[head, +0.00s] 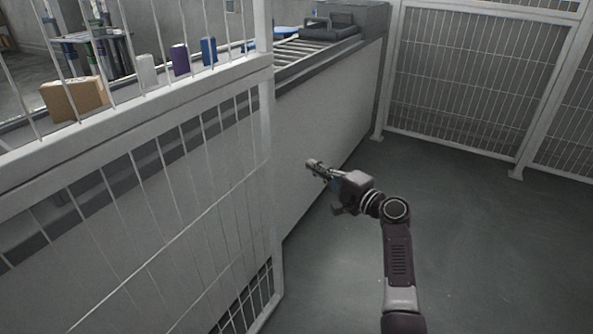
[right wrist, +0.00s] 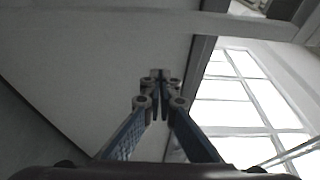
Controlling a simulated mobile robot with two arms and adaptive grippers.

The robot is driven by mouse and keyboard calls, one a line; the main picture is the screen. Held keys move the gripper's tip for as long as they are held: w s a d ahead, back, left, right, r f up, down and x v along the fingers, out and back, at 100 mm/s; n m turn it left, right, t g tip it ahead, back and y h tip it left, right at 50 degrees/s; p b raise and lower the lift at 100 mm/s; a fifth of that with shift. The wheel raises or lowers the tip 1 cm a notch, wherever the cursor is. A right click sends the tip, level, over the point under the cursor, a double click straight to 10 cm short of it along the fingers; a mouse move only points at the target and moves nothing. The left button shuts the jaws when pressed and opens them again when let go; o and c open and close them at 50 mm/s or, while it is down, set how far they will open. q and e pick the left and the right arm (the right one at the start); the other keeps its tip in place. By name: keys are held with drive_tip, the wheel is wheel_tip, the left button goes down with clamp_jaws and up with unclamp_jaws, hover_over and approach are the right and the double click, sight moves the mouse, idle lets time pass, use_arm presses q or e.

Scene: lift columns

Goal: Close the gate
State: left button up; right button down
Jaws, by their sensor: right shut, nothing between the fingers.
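The gate (head: 267,130) is a white metal frame with wire mesh, on the left of the head view. Its free upright edge stands near the middle of the picture, with the conveyor's grey side panel behind it. My right gripper (head: 312,165) is shut and empty. It is to the right of the gate's edge, apart from it, in front of the panel. In the right wrist view the fingertips (right wrist: 157,76) are together with nothing between them. My left gripper is not in view.
A conveyor (head: 305,52) runs behind the gate, carrying a cardboard box (head: 75,98) and several small packages. White mesh fencing (head: 455,75) closes off the back right. The grey floor (head: 470,240) at right is clear. Windows (right wrist: 235,95) show in the right wrist view.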

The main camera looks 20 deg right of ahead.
drive_tip(key=w+a, duration=0.6)
drive_tip(key=shift+w+b, duration=0.2)
drive_tip(key=shift+b, duration=0.2)
drive_tip(key=shift+a+f, duration=0.1)
drive_tip(key=shift+a, duration=0.05)
